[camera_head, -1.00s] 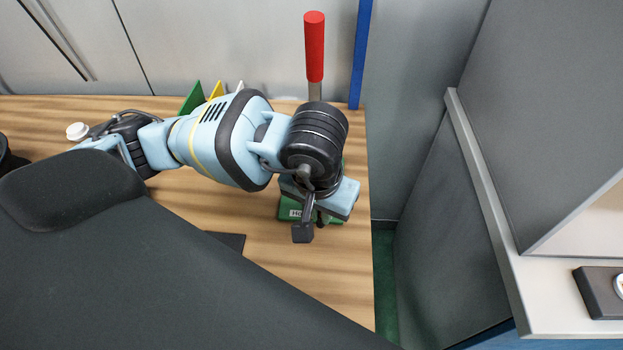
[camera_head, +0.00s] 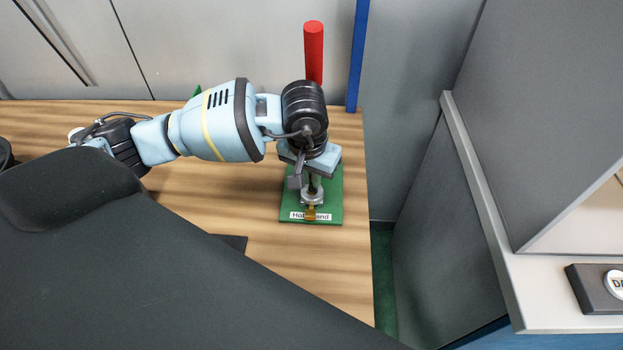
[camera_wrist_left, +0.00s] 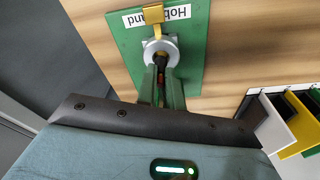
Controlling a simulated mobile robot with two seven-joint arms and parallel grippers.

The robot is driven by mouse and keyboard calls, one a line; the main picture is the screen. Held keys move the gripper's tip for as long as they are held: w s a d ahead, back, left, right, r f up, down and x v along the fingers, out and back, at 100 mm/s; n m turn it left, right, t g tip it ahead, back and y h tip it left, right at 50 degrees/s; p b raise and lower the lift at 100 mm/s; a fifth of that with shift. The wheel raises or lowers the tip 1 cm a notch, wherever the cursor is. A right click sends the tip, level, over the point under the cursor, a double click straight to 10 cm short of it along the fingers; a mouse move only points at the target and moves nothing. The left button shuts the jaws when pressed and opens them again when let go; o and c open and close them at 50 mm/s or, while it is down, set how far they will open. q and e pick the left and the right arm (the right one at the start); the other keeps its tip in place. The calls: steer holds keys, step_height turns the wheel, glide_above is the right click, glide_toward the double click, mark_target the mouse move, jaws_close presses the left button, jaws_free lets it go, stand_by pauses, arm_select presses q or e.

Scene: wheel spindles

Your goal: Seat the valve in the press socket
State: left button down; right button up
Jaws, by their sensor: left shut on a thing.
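My left gripper (camera_head: 306,183) points down over the green stand (camera_head: 333,205), close above its silver ring-shaped socket (camera_head: 312,199). In the left wrist view the gripper's fingers (camera_wrist_left: 162,88) are shut on a narrow dark piece (camera_wrist_left: 160,62), apparently the valve, with a bit of red between the fingers. Its lower end reaches the middle of the silver ring (camera_wrist_left: 173,46); how deep it sits is hidden. A gold bracket (camera_wrist_left: 153,14) stands beside the ring, near the stand's partly covered white label (camera_wrist_left: 178,14). My right gripper is not in view.
A red handle (camera_head: 313,52) rises behind my left arm, next to a blue post (camera_head: 359,55). The wooden table (camera_head: 220,195) ends just right of the stand. Green, yellow and white upright panels (camera_wrist_left: 303,128) stand near. A dark flat piece (camera_head: 234,242) lies partly hidden.

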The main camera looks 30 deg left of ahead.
mark_target(308, 198)
arm_select(q)
steer(key=shift+f, duration=1.05)
steer(key=c, duration=1.5)
jaws_free()
steer(key=shift+r, duration=0.1)
steer(key=shift+c, duration=0.2)
step_height(308, 198, up, 12)
steer(key=s, duration=0.1)
steer(key=shift+s, duration=0.4)
steer(key=shift+d, duration=0.1)
